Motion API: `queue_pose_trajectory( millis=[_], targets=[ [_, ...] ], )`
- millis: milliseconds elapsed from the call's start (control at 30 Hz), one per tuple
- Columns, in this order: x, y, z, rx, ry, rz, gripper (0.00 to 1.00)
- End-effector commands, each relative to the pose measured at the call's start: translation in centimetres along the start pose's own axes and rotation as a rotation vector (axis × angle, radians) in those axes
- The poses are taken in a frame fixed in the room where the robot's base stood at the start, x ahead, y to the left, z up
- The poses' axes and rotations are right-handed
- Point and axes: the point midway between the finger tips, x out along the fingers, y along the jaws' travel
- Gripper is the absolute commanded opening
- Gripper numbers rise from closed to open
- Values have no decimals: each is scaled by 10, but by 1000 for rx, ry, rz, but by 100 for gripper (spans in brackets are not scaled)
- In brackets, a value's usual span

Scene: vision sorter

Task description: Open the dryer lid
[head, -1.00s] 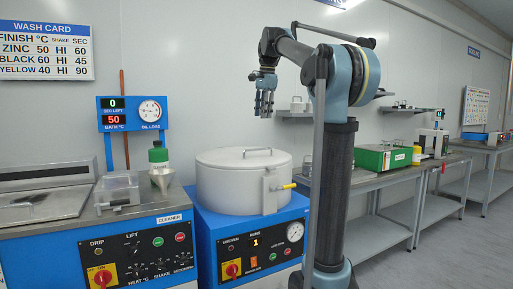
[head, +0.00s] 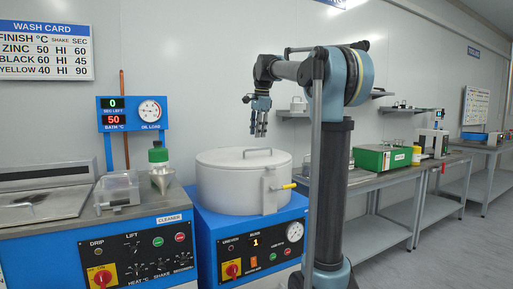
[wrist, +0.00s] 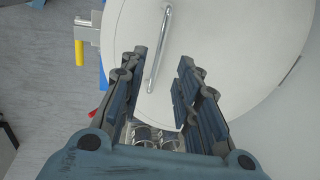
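The dryer (head: 245,230) is a blue cabinet with a round grey drum, and its lid (head: 222,158) lies closed on top. The lid's bar handle (head: 257,150) stands on the lid. A latch with a yellow lever (head: 289,186) is at the drum's front right. My gripper (head: 258,132) is above the lid, pointing down, apart from it. The yellow lever also shows in the wrist view (wrist: 79,52).
A bench with a green box (head: 380,158) stands at the right. A grey wall is close behind.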

Motion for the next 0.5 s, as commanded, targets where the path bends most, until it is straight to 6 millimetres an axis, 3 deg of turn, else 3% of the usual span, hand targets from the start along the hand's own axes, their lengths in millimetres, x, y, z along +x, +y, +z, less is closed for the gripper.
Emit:
queue_pose_trajectory(
  millis=[200,500],
  targets=[
    [38,0,0,0,0,0,30],
    [65,0,0,-1,0,0,30]
  ],
)
